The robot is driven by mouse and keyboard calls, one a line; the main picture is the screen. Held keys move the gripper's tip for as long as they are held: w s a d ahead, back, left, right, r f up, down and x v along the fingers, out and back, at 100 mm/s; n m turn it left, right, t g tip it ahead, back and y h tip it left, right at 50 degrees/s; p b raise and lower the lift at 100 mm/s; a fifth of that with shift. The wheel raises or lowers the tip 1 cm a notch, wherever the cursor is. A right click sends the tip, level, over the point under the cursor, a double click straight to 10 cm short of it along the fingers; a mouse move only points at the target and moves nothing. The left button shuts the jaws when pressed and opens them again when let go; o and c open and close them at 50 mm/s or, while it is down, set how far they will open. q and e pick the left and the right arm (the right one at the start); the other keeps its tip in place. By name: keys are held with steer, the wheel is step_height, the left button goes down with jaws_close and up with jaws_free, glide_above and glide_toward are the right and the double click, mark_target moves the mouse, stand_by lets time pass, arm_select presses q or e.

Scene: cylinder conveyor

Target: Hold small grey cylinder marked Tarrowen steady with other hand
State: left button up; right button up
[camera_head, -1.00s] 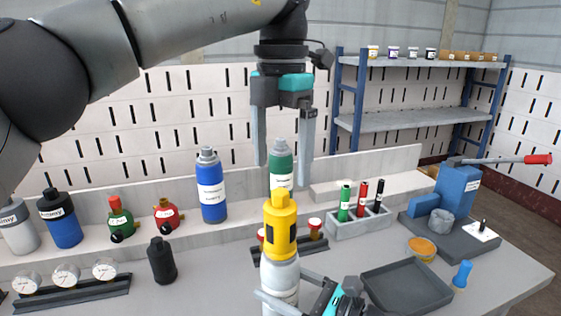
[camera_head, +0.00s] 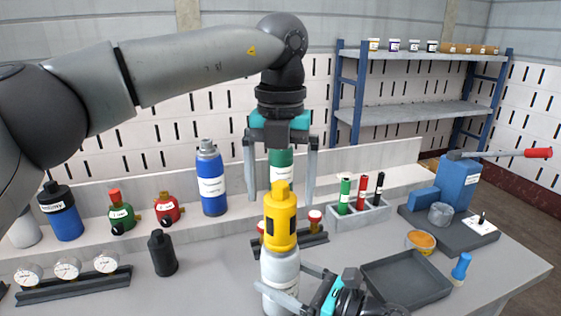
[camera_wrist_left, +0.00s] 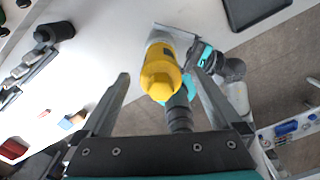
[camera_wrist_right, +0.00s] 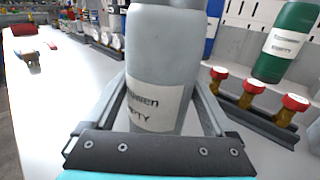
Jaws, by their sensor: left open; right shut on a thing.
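The small grey cylinder (camera_head: 280,270) stands upright near the bench's front edge with a yellow cap (camera_head: 281,218) on top. In the right wrist view, its label (camera_wrist_right: 155,108) shows part of the name and the word EMPTY. My right gripper (camera_head: 279,290) is shut around the grey body low down, one finger on each side. My left gripper (camera_head: 281,190) is open and points down above the yellow cap, its fingers apart and not touching it. The left wrist view shows the cap (camera_wrist_left: 160,75) between and beyond the open fingers.
Blue (camera_head: 211,180) and green (camera_head: 281,165) cylinders stand on the ledge behind. A black cap (camera_head: 162,254) and gauges (camera_head: 67,268) lie left. A dark tray (camera_head: 405,280), a marker holder (camera_head: 360,218) and an orange-topped tub (camera_head: 421,241) are right.

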mark_target(280, 221)
arm_select(q)
step_height(280, 221, down, 7)
steer(key=shift+r, duration=0.2)
jaws_close()
steer(key=shift+c, duration=1.3)
jaws_free()
steer(key=shift+s, duration=0.2)
stand_by(0.4)
steer(key=shift+c, duration=0.4)
jaws_close()
